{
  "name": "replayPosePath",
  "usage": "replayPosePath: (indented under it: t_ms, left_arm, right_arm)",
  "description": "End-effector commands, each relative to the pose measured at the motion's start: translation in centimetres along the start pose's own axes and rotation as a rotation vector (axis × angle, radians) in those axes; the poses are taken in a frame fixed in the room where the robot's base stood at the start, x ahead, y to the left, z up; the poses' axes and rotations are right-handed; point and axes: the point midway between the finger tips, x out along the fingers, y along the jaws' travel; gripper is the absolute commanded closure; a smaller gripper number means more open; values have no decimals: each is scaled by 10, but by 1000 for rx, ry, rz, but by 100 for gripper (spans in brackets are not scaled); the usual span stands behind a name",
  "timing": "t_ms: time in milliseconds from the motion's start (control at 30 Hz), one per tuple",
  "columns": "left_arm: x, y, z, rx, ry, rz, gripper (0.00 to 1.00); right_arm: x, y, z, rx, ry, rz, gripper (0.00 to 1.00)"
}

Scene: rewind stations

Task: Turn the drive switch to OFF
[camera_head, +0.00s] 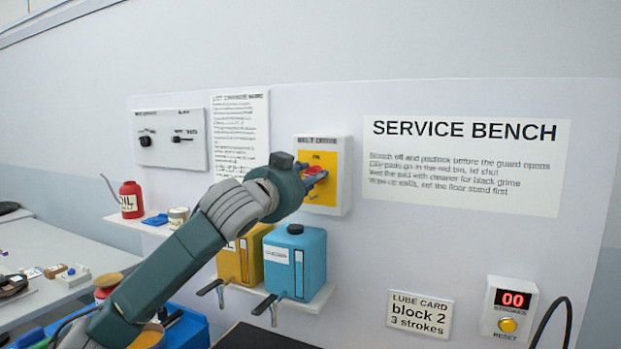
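The drive switch is a white box (346,190) with a yellow face plate (322,194) on the bench's back panel. "ON" shows at the top of the plate. Part of a red handle (318,179) shows at the plate's middle. My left arm comes in from the lower left, and its wrist covers the left part of the plate. My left gripper (314,176) is at the red handle. Its fingers are mostly hidden and small, so I cannot tell whether they are closed on the handle. The handle's exact angle is unclear. My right gripper is not in view.
Below the switch, a blue jug (311,258) and a yellow jug (232,262) with taps stand on a shelf. A red oil can (131,203) stands left. A counter box (509,308) reads 00 at lower right. The panel right of the switch is clear of protruding objects.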

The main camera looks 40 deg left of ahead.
Motion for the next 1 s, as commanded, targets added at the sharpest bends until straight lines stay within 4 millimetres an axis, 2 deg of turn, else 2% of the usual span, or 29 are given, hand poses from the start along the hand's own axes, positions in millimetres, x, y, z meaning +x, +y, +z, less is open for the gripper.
replayPosePath:
  t_ms: [100, 133, 200, 500, 667, 867, 1000]
  left_arm:
    - [1, 2, 4, 1, -10, 4, 94]
    - [1, 2, 4, 1, -10, 4, 62]
    - [1, 2, 4, 1, -9, 4, 49]
    - [0, 2, 2, 1, -4, 4, 49]
    - [-7, 2, 3, 2, -6, 4, 49]
    - [-29, 3, 3, 5, -6, 6, 49]
    - [-52, 3, 2, -1, -3, 7, 49]
  right_arm:
    - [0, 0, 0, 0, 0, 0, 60]
    - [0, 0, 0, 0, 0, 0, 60]
    - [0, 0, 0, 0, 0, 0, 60]
    - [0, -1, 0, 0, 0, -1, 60]
    - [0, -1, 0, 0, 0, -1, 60]
    - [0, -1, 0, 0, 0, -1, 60]
    - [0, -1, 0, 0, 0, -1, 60]
